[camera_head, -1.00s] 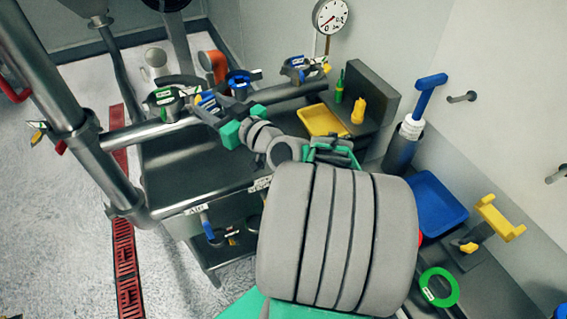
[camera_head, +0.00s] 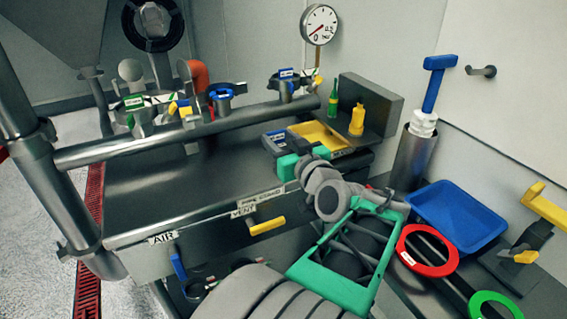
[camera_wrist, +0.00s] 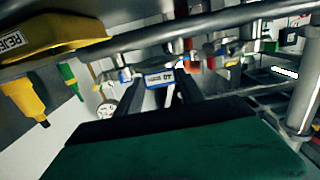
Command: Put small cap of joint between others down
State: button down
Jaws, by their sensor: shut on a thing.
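My gripper (camera_head: 283,145), with green pads, is shut on a small cap with a blue-and-white label (camera_head: 276,134). In the head view it is beside the yellow tray, and the cap's lower part is hard to make out. In the wrist view the label of the small cap (camera_wrist: 160,79) shows between the dark fingers of my gripper (camera_wrist: 160,90). The other joints are on the horizontal pipe: one with a green label (camera_head: 135,103) at left, one with a blue ring (camera_head: 224,93), and one with a blue label (camera_head: 287,78) at right.
The steel pipe (camera_head: 170,139) runs behind the dark worktop (camera_head: 150,190), which has clear room at left. A blue tray (camera_head: 460,215) is at right.

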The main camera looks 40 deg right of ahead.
jog(key=w+d+f, duration=0.1)
jog(key=f, duration=0.1)
jog(key=w+d+f, duration=0.1)
jog(key=d+f+b, duration=0.1)
jog(key=f, duration=0.1)
jog(key=shift+w+d+f, duration=0.35)
jog(key=shift+w, duration=0.05)
jog(key=shift+w+d+f, duration=0.1)
jog(key=shift+f, duration=1.55)
jog(key=shift+f+b, duration=0.2)
jog(key=shift+b, duration=0.35)
jog(key=c, duration=0.7)
grip_release()
jog(key=shift+r, duration=0.1)
jog(key=shift+r+p, duration=0.25)
jog(key=shift+p, duration=0.2)
jog(key=b+v, duration=0.1)
jog(key=v, duration=1.1)
jog(key=shift+f, duration=0.15)
